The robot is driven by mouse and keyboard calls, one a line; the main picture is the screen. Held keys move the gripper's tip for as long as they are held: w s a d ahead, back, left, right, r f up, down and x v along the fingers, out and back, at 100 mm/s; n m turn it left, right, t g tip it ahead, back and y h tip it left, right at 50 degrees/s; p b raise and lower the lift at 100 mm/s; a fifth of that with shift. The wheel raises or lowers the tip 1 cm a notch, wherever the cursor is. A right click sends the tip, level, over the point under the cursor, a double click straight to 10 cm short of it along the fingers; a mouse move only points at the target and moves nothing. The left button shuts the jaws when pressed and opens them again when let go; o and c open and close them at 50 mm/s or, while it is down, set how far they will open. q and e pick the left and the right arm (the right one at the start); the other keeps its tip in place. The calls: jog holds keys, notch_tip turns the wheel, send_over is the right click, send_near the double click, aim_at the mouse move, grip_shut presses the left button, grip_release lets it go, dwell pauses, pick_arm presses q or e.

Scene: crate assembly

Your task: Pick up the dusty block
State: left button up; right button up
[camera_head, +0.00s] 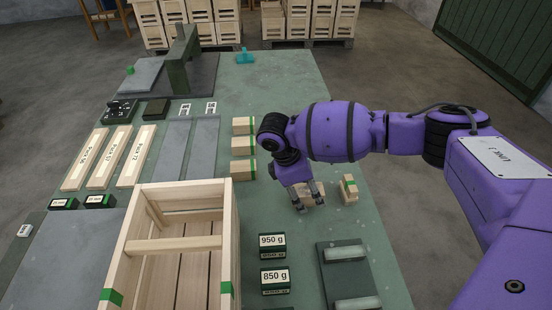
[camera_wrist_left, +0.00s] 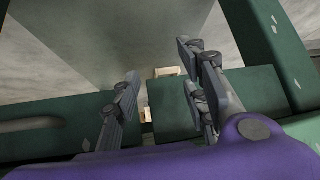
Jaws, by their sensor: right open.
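My right gripper (camera_head: 309,204) points down, open, over the right part of the green table. A pale wooden block (camera_head: 312,187) is at its fingers, partly hidden by them; I cannot tell whether they touch it. Another wooden block with a green band (camera_head: 348,189) stands just to the right. Three more banded blocks, one of them in the middle (camera_head: 243,145), lie in a column to the left. I cannot tell from the surfaces which block is dusty. My left gripper (camera_wrist_left: 165,105) shows only in the left wrist view, with its fingers apart and nothing visible between them.
An open wooden crate (camera_head: 231,215) stands at the front left. Labelled weights, 950 g (camera_head: 272,245) and 850 g (camera_head: 275,280), and a dark tray with pale bars (camera_head: 322,275) lie in front of the gripper. Wooden slats (camera_head: 108,158) lie at left. The table's far right is clear.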

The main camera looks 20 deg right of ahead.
jog(key=shift+s+f, duration=0.1)
jog(key=c, duration=1.3)
